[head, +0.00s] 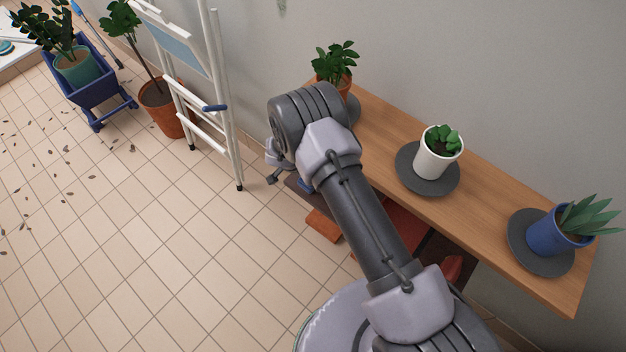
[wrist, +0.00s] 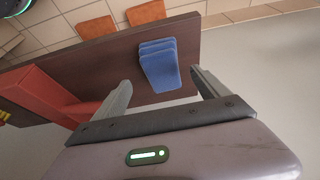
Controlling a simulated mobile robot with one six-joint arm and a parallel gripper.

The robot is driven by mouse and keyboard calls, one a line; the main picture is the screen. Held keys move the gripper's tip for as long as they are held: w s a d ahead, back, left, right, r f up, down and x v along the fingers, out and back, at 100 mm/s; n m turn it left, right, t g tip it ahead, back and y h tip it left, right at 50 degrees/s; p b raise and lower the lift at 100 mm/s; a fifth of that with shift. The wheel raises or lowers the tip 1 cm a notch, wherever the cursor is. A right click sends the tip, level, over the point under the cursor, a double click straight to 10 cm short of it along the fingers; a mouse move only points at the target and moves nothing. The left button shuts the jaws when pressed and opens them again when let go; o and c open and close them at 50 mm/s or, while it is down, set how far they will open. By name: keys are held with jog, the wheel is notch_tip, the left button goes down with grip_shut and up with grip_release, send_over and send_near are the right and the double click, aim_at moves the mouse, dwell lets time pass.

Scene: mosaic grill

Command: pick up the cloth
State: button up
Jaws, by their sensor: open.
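The cloth (wrist: 159,64) looks like a blue folded stack lying on a dark brown shelf board (wrist: 100,65) in the wrist view. My gripper (wrist: 160,84) is open, with one finger to the left of the cloth's near end and the other to its right. Nothing is held between the fingers. I cannot tell how high the fingers are above the board. In the head view my gripper (head: 272,168) is partly hidden behind my arm, beside the end of the wooden shelf. A small blue patch (head: 305,187) below it may be the cloth.
The wooden shelf (head: 480,225) holds a white pot (head: 437,155), a blue pot (head: 556,232) and a terracotta pot on dark saucers. A red-orange object (wrist: 45,95) lies left of the fingers. A white folding ladder (head: 205,90) leans left. The tiled floor is largely open.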

jog(key=b+x, duration=0.2)
jog(key=x, duration=0.1)
jog(key=b+x, duration=0.1)
jog(key=x, duration=0.1)
jog(key=shift+s+a+f, duration=0.1)
jog(key=shift+a+f, duration=0.25)
jog(key=shift+d+f, duration=0.1)
jog(key=shift+f, duration=0.2)
jog(key=shift+r, duration=0.2)
jog(key=shift+c, duration=0.3)
jog(key=c, duration=1.4)
